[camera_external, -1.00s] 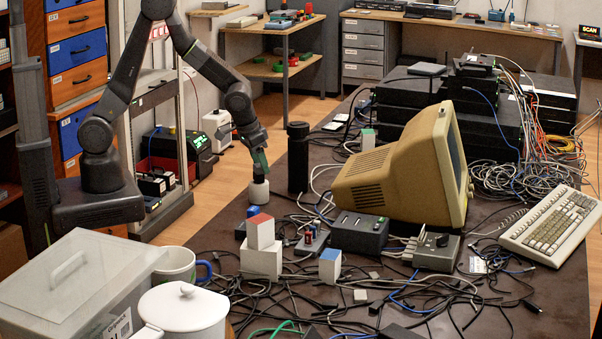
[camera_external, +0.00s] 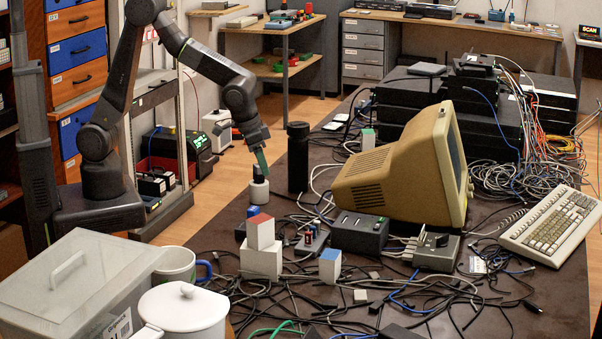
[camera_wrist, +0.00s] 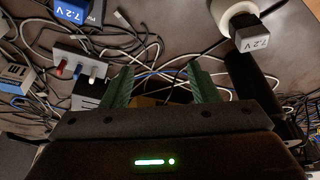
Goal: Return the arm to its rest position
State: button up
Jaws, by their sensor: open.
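My gripper (camera_external: 262,162) is at the end of the bent arm, above the left edge of the dark table. In the wrist view its two green fingers stand wide apart, and the gap between them (camera_wrist: 158,76) is empty. A round white holder (camera_external: 259,191) with a dark block (camera_external: 258,173) on top stands just below my gripper in the external view. In the wrist view the white holder (camera_wrist: 229,10) and the block marked 7.2 V (camera_wrist: 253,38) lie beyond the right finger, apart from it.
A black cylinder (camera_external: 298,158) stands close to the right of my gripper. The old monitor (camera_external: 395,175), stacked white cubes (camera_external: 261,259) and many loose cables crowd the table. A blue 7.2 V block (camera_wrist: 72,10) lies at upper left in the wrist view. Shelving (camera_external: 160,100) stands behind the arm.

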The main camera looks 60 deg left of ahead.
jog(key=s+d, duration=0.2)
jog(key=d, duration=0.1)
jog(key=s+d+f+m+b, duration=0.1)
jog(key=s+d, duration=0.1)
jog(key=d, duration=0.1)
jog(key=s+d+f+m, duration=0.1)
jog(key=s+d, duration=0.1)
jog(key=d, duration=0.2)
jog(key=shift+s+f+h+b, duration=0.2)
jog(key=shift+s+h+b, duration=0.05)
jog(key=shift+h+b, duration=0.1)
jog(key=s+d+f+m+b, duration=0.1)
jog(key=s+d+f+m, duration=0.1)
jog(key=s+d, duration=0.5)
jog(key=shift+g+h, duration=0.25)
jog(key=shift+g, duration=0.05)
jog(key=shift+w+a+f, duration=0.1)
jog(key=shift+f, duration=1.45)
jog(key=shift+w+f, duration=0.1)
jog(key=shift+f, duration=1.4)
